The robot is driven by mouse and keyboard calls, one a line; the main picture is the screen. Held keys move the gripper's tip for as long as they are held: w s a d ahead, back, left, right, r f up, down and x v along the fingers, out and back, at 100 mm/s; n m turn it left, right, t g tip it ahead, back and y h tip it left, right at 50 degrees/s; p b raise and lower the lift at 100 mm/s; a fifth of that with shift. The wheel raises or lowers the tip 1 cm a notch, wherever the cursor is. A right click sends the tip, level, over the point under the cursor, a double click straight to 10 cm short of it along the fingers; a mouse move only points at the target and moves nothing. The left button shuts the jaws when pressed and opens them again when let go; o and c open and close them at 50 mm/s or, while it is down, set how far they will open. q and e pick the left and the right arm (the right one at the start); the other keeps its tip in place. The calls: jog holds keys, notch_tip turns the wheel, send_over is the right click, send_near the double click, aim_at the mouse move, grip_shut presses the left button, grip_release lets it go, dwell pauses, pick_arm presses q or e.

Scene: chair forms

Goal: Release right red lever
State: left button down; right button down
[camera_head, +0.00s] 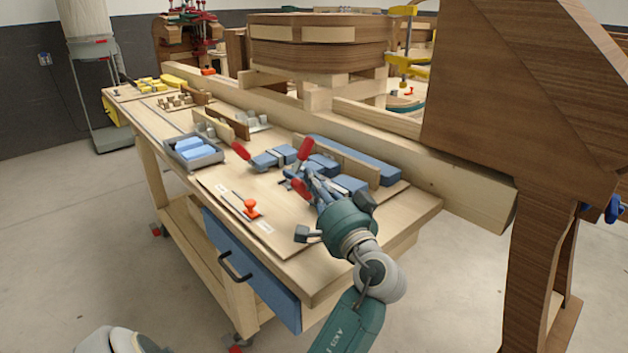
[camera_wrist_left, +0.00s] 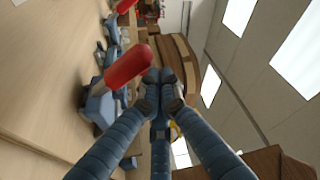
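Several red levers stand on blue clamps on the wooden workbench (camera_head: 225,180). One red lever (camera_head: 241,151) leans at the left, a second red lever (camera_head: 305,148) stands steeply to its right, and a third red lever (camera_head: 301,189) lies low beside my left gripper (camera_head: 313,180). In the left wrist view, a large red lever (camera_wrist_left: 127,66) is just left of my left gripper (camera_wrist_left: 159,76). Its end is close to the fingertips; I cannot tell whether they touch. The fingers are drawn together with nothing visible between them. My right gripper is not in view.
A grey tray (camera_head: 205,158) with blue blocks stands left of the clamps. A small orange-red part (camera_head: 252,209) lies near the front edge. A long wooden beam (camera_head: 400,165) runs behind the clamps. A large wooden form (camera_head: 500,90) is at the right.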

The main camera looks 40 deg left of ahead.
pick_arm(q)
jog(key=shift+s+f, duration=0.1)
jog(key=shift+f, duration=0.05)
jog(key=v, duration=0.7)
jog(key=shift+d, duration=0.25)
